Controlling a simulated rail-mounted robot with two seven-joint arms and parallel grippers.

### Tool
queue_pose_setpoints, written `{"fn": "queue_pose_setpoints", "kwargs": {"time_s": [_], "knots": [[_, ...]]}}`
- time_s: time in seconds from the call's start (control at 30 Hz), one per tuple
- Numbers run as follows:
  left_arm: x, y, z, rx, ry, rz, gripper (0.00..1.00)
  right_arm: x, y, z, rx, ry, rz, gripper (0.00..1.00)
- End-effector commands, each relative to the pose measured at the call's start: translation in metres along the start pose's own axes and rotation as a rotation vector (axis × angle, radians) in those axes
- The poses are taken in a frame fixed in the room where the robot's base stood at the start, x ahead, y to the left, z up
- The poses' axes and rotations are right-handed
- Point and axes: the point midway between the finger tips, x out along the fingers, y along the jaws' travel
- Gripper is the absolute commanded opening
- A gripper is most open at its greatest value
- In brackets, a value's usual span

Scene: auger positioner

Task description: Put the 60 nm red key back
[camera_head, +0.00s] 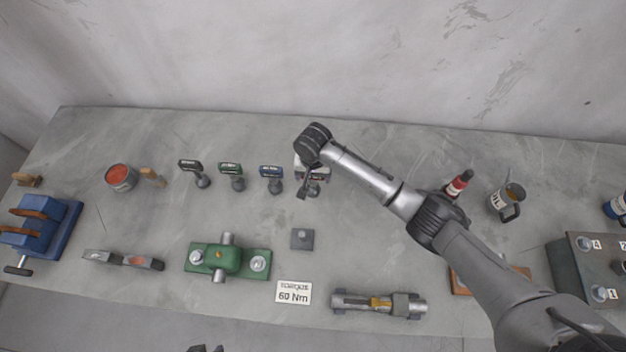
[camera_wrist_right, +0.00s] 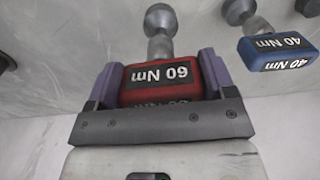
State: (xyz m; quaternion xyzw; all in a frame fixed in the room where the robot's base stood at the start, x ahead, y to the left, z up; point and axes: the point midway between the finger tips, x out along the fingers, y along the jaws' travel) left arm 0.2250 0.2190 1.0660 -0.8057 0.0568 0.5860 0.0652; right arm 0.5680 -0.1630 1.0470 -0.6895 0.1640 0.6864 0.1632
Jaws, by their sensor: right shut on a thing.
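The red 60 Nm key (camera_wrist_right: 137,76) sits between the two jaws of my right gripper (camera_wrist_right: 160,88) in the right wrist view, its label facing the camera. Its grey stem and round end (camera_wrist_right: 160,25) extend away from the jaws towards the bench. In the head view my right gripper (camera_head: 311,176) is at the right end of the row of keys and hides most of the red key. I cannot tell whether the key's end touches the bench. Small dark tips at the bottom edge of the head view may be my left gripper.
Black (camera_head: 190,166), green (camera_head: 230,169) and blue (camera_head: 271,172) keys stand in a row left of my right gripper. A grey square block (camera_head: 302,239), a 60 Nm sign (camera_head: 293,292) and a green fixture (camera_head: 226,262) are nearer. Red bottle (camera_head: 458,184) and mug (camera_head: 507,200) stand right.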

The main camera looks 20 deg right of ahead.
Motion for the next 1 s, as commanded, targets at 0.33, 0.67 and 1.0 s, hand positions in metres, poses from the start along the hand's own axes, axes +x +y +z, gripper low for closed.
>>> {"fn": "queue_pose_setpoints", "kwargs": {"time_s": [0.33,0.67,1.0], "knots": [[-0.001,0.004,-0.001,-0.011,0.001,0.009,0.43,0.033,-0.001,0.0,0.0,0.001,0.0,0.34],[-0.001,0.003,-0.001,-0.008,0.0,0.007,0.43,0.039,-0.001,0.0,-0.001,0.002,-0.001,0.34],[-0.001,-0.001,0.0,0.002,-0.002,-0.001,0.43,0.044,0.0,0.0,0.0,0.001,0.0,0.83]]}}
